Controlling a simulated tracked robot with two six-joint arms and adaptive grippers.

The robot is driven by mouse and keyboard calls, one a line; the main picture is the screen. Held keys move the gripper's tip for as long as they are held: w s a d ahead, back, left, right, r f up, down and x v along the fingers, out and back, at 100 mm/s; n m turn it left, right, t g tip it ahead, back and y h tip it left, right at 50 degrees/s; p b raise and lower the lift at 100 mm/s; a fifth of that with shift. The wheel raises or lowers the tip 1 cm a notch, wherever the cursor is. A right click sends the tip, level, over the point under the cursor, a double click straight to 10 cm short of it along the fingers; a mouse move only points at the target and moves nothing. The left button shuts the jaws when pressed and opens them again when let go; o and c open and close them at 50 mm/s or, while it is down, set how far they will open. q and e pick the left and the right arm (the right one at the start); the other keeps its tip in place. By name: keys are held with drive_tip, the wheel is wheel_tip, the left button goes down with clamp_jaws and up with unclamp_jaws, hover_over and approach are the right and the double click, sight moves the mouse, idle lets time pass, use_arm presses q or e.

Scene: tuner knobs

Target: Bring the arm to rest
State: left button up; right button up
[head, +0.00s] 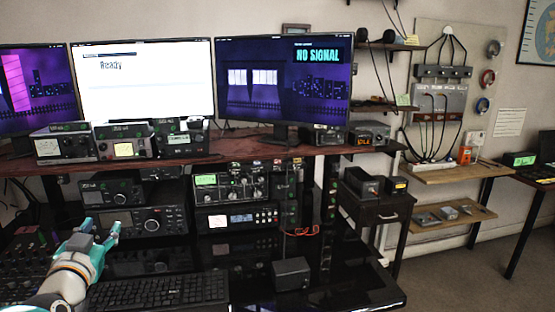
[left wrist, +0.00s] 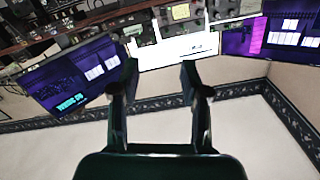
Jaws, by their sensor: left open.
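My left arm comes in from the lower left of the head view, teal and white. Its gripper (head: 112,231) is above the desk, in front of the black radio with a round dial (head: 150,224) and left of the keyboard's far end. In the left wrist view the gripper's two dark fingers (left wrist: 159,78) stand apart with nothing between them. That view is upside down, with the monitors beyond the fingertips. From these frames I cannot tell whether the gripper touches the radio. My right gripper is in neither view.
A black keyboard (head: 160,291) lies on the glossy desk (head: 345,291) beside my left arm. A mixer panel (head: 22,262) is at the far left. More radios (head: 228,187) stand under the shelf (head: 240,148), and monitors (head: 143,85) stand on it.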

use_arm(q)
drive_tip(key=w+d+f+m+g+h+p, duration=0.1)
drive_tip(key=w+d+f+g+h, duration=0.15)
drive_tip(key=f, duration=0.65)
drive_tip(key=w+d+f+m+g+h+p, duration=0.1)
drive_tip(key=d+f, duration=0.3)
drive_tip(key=f, duration=0.5)
drive_tip(key=s+d+f+g+h+p, duration=0.1)
drive_tip(key=s+d+f+g, duration=0.2)
drive_tip(key=f, duration=0.5)
drive_tip(key=s+d+f+g+h+p, duration=0.1)
drive_tip(key=s+d+f+g, duration=0.1)
drive_tip(key=s+d+f, duration=0.4)
drive_tip(key=s+d+f+n+g+h, duration=0.1)
drive_tip(key=s+d+f+g, duration=0.1)
drive_tip(key=s, duration=0.5)
drive_tip(key=s+d+f+n+g+h+p, duration=0.1)
drive_tip(key=s+d+f+g, duration=0.2)
drive_tip(key=s+f, duration=0.3)
drive_tip(key=s+d+f+n+g+h, duration=0.1)
drive_tip(key=s+d+f+n+g, duration=0.1)
drive_tip(key=s+f, duration=0.4)
drive_tip(key=shift+s+d+g, duration=0.45)
drive_tip(key=shift+s+d, duration=0.4)
drive_tip(key=shift+d, duration=0.4)
